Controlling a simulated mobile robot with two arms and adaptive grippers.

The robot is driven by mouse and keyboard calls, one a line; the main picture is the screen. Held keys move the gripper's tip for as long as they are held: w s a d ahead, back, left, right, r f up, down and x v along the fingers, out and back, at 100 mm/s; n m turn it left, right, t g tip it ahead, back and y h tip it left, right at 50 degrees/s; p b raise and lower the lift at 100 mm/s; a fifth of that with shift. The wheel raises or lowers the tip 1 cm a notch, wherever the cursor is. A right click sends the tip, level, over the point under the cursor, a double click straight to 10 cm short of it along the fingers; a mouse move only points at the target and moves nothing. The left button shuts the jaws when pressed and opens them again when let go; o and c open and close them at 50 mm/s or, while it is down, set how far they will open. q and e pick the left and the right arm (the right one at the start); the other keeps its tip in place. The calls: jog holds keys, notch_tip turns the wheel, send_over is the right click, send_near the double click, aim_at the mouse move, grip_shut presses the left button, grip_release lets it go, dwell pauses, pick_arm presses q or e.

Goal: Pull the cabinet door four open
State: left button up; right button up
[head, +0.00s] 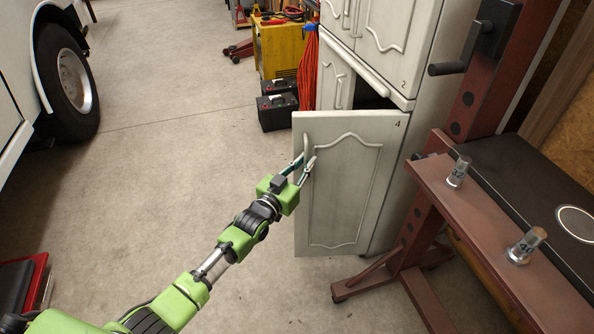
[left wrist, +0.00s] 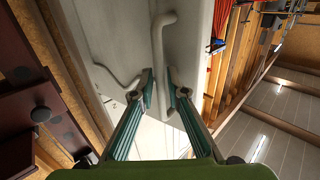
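Cabinet door four (head: 350,200), pale grey and marked "4", stands swung outward from the lower cabinet. Its handle (head: 307,143) is a vertical bar near the door's left edge. My left gripper (head: 307,163) is at the handle's lower part. In the left wrist view the two fingertips (left wrist: 161,88) stand apart, one on each side of the handle (left wrist: 158,45). The gripper looks open; whether a finger touches the handle is unclear. My right gripper is not in view.
A red-brown steel frame (head: 480,215) with numbered metal pins stands close to the right of the door. Black batteries (head: 277,108) and a yellow machine (head: 278,48) are behind it. The concrete floor (head: 180,130) to the left is clear.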

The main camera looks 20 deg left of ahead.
pick_arm(q)
jog(key=v, duration=1.1)
jog(key=shift+s+a, duration=0.25)
jog(key=shift+s, duration=0.1)
